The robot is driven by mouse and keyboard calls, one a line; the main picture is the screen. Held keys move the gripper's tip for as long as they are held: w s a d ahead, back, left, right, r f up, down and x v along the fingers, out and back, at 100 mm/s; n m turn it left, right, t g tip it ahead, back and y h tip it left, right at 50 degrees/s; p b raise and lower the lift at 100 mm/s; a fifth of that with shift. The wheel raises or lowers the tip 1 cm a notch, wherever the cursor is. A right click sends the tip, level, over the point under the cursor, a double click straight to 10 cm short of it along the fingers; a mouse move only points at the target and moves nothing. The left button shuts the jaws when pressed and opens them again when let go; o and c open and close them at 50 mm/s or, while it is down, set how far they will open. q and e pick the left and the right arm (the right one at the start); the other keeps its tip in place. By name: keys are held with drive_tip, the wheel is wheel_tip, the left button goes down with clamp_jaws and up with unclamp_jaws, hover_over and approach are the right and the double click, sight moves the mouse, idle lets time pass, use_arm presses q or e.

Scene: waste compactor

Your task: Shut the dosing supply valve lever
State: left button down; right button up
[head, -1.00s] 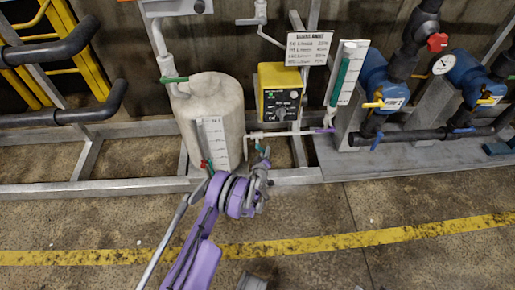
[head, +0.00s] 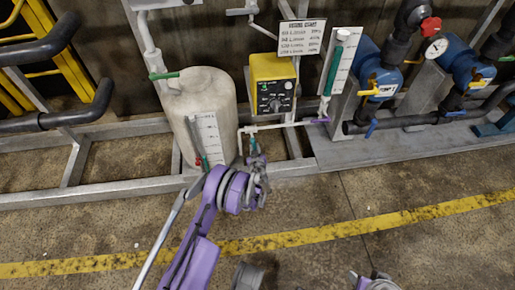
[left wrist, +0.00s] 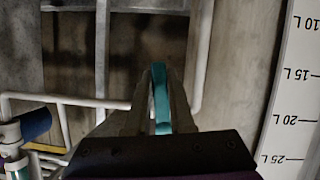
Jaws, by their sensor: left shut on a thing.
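The teal valve lever (head: 253,146) is on the thin white pipe to the right of the pale dosing tank (head: 221,100). In the head view my left gripper (head: 256,165) is at this lever and hides its lower part. In the left wrist view the teal lever (left wrist: 160,92) stands between the two fingers, and my left gripper (left wrist: 160,112) is shut on it. A grey and purple part of my right arm (head: 375,283) shows at the bottom edge of the head view; its fingers cannot be made out.
A yellow dosing pump (head: 273,86) stands behind the pipe, with a printed sign (head: 301,37) above. A litre scale (left wrist: 296,85) is close on the right in the left wrist view. Blue pumps (head: 378,70) stand at right. The floor around the yellow line (head: 400,222) is clear.

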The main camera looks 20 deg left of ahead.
use_arm(q)
drive_tip(key=shift+s+a+m+g+y+b, duration=0.3)
drive_tip(key=shift+a+m+y, duration=0.1)
drive_tip(key=shift+m, duration=0.2)
idle(0.3)
drive_tip(key=c, duration=0.8)
unclamp_jaws()
drive_tip(key=shift+s+d, duration=0.1)
drive_tip(key=p+v, duration=0.2)
drive_tip(key=v, duration=0.8)
drive_tip(key=shift+s+d+r, duration=0.1)
drive_tip(key=shift+s+r, duration=0.05)
drive_tip(key=shift+s, duration=0.1)
